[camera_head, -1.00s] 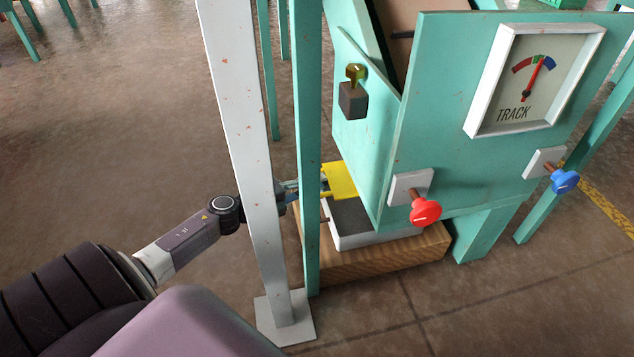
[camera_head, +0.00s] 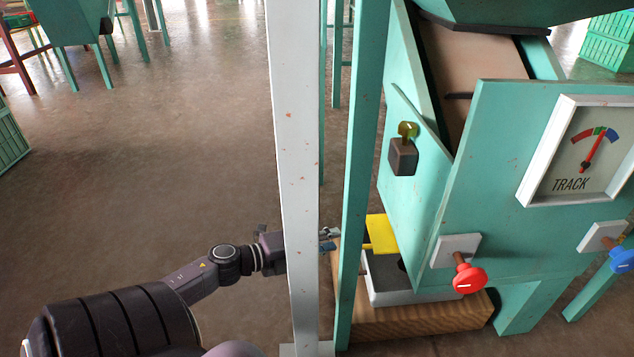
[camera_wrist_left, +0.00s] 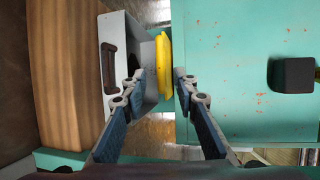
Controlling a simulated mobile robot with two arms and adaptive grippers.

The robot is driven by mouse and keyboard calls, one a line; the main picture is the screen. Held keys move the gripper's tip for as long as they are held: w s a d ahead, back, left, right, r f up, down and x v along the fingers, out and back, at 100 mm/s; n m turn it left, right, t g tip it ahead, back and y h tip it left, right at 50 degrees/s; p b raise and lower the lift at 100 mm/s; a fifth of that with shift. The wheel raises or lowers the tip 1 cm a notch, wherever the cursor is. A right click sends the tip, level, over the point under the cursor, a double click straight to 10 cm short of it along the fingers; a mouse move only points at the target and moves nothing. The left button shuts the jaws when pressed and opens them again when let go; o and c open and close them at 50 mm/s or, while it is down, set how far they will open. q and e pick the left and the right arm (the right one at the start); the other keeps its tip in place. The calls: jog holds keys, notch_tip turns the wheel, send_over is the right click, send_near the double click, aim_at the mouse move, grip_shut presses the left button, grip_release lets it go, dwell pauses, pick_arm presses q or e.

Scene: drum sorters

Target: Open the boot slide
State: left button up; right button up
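A yellow plate (camera_head: 382,232), which looks like the boot slide, sticks out low at the left side of the teal drum sorter (camera_head: 520,190). My left gripper (camera_head: 329,240) is level with it, partly hidden behind a white post and a teal leg. In the left wrist view, the two fingers (camera_wrist_left: 161,76) are apart. The yellow plate (camera_wrist_left: 164,62) shows edge-on between and just beyond their tips. I cannot tell whether either finger touches it. My right gripper is not in view.
A grey box (camera_head: 400,290) sits on a wooden block (camera_head: 420,318) under the plate. The white post (camera_head: 297,150) and teal leg (camera_head: 358,150) stand close to my left arm. Red (camera_head: 469,279) and blue (camera_head: 622,259) knobs stick out in front.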

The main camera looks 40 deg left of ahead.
pick_arm(q)
jog(key=v, duration=0.3)
jog(key=shift+s, duration=0.15)
dwell(0.4)
